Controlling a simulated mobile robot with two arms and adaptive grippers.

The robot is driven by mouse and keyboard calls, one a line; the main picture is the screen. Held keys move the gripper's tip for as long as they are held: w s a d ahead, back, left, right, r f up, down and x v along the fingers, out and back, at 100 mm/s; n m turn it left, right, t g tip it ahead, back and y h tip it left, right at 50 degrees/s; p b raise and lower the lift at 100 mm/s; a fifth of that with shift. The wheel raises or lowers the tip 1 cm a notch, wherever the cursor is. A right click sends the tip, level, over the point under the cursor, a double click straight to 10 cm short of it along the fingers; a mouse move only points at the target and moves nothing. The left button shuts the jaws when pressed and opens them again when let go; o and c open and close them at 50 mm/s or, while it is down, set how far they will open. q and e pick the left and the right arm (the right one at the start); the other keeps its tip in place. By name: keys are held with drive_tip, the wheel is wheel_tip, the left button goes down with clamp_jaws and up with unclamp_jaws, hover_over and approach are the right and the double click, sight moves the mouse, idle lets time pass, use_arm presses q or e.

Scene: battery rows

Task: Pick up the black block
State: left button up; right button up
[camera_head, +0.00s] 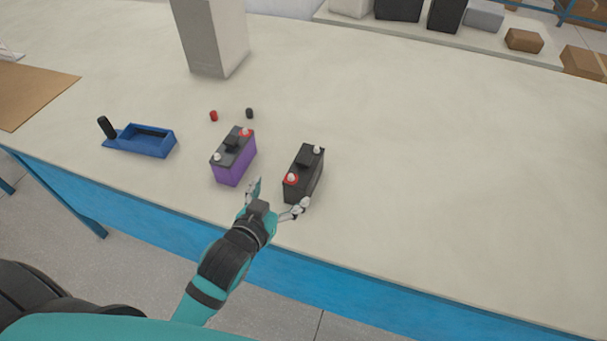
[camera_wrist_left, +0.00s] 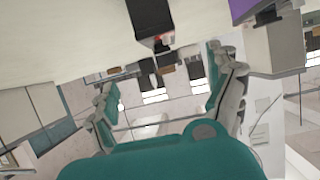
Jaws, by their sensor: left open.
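The black block (camera_head: 305,176) is a battery-shaped box standing upright on the table, with a red-ringed terminal at its near left and a pale one at its far right. It also shows at the top of the left wrist view (camera_wrist_left: 150,18). My left gripper (camera_head: 279,194) is open at the near side of the block, its fingers spread. One finger is close to the block's near right side; whether it touches cannot be told. The other is in the gap by the purple block (camera_head: 232,166). Nothing is held. My right gripper is not in view.
Left of the purple block is a blue tray (camera_head: 155,152) with a black upright piece (camera_head: 106,127). A small red cap (camera_head: 213,116) and a small black cap (camera_head: 249,113) lie behind. A grey pillar (camera_head: 210,40) stands farther back. The table (camera_head: 450,170) is clear on the right.

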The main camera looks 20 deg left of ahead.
sight(302, 164)
use_arm(q)
drive_tip(key=p+x, duration=0.1)
drive_tip(key=x, duration=1)
drive_tip(key=shift+d, duration=0.1)
drive_tip(key=shift+w+p, duration=0.45)
drive_tip(key=shift+w, duration=0.05)
drive_tip(key=p+x, duration=0.1)
drive_tip(key=x, duration=0.2)
drive_tip(key=shift+w, duration=0.4)
drive_tip(key=shift+w+f, duration=0.25)
drive_tip(key=shift+w, duration=0.15)
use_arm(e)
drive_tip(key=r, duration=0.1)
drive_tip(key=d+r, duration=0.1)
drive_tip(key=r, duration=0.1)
use_arm(q)
drive_tip(key=shift+s, duration=0.1)
drive_tip(key=shift+c, duration=1)
drive_tip(key=c, duration=1.3)
drive_tip(key=shift+r, duration=0.35)
drive_tip(key=shift+c, duration=1.3)
drive_tip(key=shift+w, duration=0.2)
